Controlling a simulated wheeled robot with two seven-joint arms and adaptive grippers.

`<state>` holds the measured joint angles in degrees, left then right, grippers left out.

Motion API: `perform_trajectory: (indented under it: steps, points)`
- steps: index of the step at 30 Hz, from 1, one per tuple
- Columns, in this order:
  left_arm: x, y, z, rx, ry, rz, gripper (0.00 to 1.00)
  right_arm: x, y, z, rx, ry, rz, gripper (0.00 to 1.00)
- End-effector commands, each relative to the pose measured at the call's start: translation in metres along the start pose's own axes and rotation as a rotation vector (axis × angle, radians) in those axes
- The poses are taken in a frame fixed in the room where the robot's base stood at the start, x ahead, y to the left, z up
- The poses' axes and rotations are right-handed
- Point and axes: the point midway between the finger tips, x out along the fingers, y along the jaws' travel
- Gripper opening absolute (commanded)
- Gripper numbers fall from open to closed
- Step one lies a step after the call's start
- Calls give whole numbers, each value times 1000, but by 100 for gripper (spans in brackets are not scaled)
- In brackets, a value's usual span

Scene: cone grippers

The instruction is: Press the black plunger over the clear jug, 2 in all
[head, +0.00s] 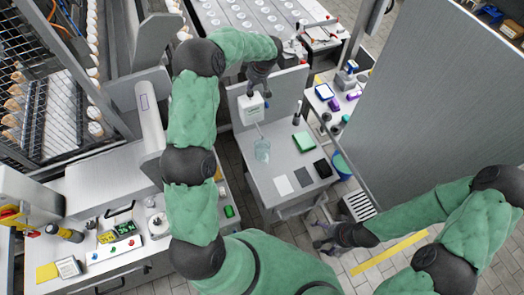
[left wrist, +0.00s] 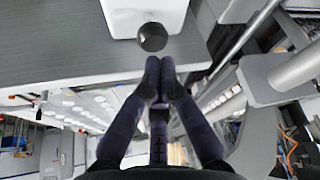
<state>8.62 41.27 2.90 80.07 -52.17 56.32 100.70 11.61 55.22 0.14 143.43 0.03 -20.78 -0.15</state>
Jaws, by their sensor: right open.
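The black plunger (left wrist: 152,37) shows as a round dark knob on the white dispenser (left wrist: 120,18) in the left wrist view. In the head view the dispenser (head: 250,110) stands on the grey bench, and the plunger is hard to tell from my dark gripper. The clear jug (head: 262,151) stands on the bench in front of the dispenser. My left gripper (head: 260,88) is over the dispenser; in the left wrist view its fingers (left wrist: 160,66) are together and empty, tips close to the plunger. My right gripper (head: 337,238) is open and empty, low beside the bench's front right corner.
An upright grey panel (head: 288,92) stands behind the dispenser. A large grey partition (head: 430,105) rises at right.

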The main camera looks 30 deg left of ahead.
Motion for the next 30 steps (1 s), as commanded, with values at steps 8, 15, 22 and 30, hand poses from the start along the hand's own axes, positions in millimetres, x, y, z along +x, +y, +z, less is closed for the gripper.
perform_trajectory:
  steps: [8,15,22,30]
  points:
    - [4,0,2,0,0,0,0,5,2,0,0,0,0,99]
    - [10,0,4,0,0,0,0,12,4,0,0,0,0,99]
    - [15,0,6,0,0,0,0,18,7,-1,0,0,0,99]
    - [21,0,9,0,0,0,0,26,9,-1,0,0,0,99]
